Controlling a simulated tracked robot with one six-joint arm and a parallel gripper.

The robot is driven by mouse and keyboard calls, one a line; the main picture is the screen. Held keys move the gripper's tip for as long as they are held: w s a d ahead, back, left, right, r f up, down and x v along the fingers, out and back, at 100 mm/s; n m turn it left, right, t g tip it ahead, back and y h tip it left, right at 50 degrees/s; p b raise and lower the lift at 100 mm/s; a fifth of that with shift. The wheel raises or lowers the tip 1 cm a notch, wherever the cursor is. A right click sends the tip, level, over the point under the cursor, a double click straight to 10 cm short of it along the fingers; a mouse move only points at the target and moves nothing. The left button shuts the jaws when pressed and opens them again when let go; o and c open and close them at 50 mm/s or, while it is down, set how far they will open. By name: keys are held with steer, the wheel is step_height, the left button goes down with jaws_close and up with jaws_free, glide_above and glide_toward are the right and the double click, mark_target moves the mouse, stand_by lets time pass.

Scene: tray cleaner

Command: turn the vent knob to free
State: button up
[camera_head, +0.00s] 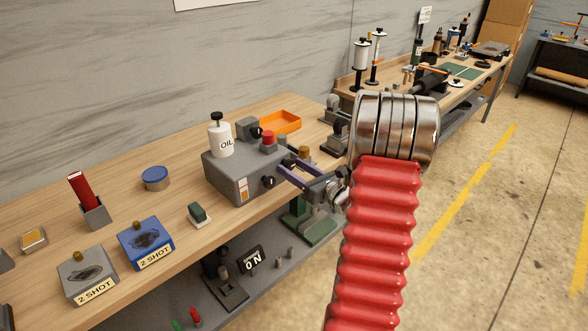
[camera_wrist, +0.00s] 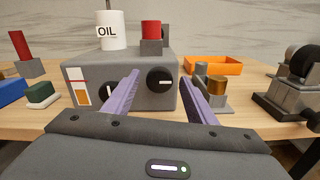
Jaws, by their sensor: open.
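A grey box (camera_head: 232,175) stands on the workbench. In the wrist view its front (camera_wrist: 140,101) carries two black knobs. The right knob (camera_wrist: 160,80) shows a roughly level white mark and lies between my finger lines. The left knob (camera_wrist: 109,91) has an upright white mark and is partly hidden by my left finger. No label tells me which is the vent knob. My gripper (camera_wrist: 160,79) is open, with purple fingers on either side of the right knob; I cannot tell whether they touch it. In the head view my gripper (camera_head: 287,170) is beside the box front.
A white OIL bottle (camera_head: 221,140) and a red button (camera_head: 267,138) are on the box. An orange tray (camera_head: 280,122) lies behind it. A brass-topped part (camera_wrist: 217,88) stands right of my right finger. Blue (camera_head: 146,240) and grey (camera_head: 88,272) 2 SHOT boxes sit front left.

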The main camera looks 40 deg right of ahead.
steer(key=shift+c, duration=0.5)
steer(key=c, duration=0.9)
steer(key=shift+c, duration=0.2)
steer(key=shift+n, duration=0.4)
steer(key=n, duration=0.3)
steer(key=shift+n, duration=0.3)
steer(key=n, duration=1.3)
steer(key=shift+f, duration=0.1)
steer(key=shift+a+n, duration=0.1)
steer(key=shift+n, duration=0.2)
